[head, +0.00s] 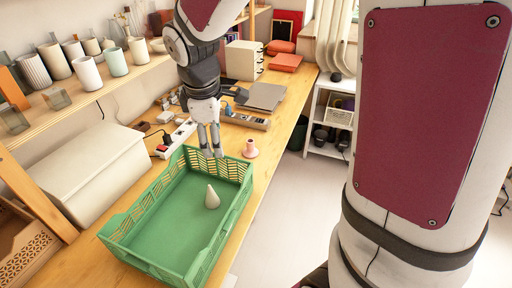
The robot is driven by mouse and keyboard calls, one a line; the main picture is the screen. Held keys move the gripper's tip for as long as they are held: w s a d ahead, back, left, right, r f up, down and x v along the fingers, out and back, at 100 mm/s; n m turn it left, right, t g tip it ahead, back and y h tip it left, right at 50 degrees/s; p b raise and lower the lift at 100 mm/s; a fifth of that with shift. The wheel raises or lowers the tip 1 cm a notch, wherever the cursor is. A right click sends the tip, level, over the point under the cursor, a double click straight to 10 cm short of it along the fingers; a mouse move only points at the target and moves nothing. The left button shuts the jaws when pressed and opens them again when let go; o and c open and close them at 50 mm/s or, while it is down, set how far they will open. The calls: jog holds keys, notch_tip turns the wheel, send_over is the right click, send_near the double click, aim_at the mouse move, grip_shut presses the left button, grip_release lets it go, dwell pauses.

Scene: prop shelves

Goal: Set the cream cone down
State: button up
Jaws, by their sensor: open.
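The cream cone (212,198) stands upright, point up, on the floor of the green crate (183,265), a little right of its middle. My gripper (213,154) is above the far end of the crate, pointing down. It is open and empty. It is apart from the cone, which sits nearer the camera and lower.
A small pink object (250,149) stands on the wooden table just right of the crate's far corner. A white box (93,172) is left of the crate. Power strips and a grey laptop-like slab (265,96) lie behind. A shelf (92,92) with several cups runs along the left.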

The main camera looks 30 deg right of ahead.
jog(key=s+r+m+t, duration=0.1)
jog(key=s+r+m, duration=0.4)
jog(key=s, duration=0.5)
jog(key=s+r+m+t+y, duration=0.1)
jog(key=s+r+m+t, duration=0.1)
jog(key=s+r+m, duration=0.3)
jog(key=s+m, duration=0.1)
jog(key=s, duration=0.3)
jog(key=shift+s+a+r+m+y, duration=0.15)
jog(key=shift+s+a+m+y, duration=0.15)
jog(key=shift+s+a+m, duration=0.1)
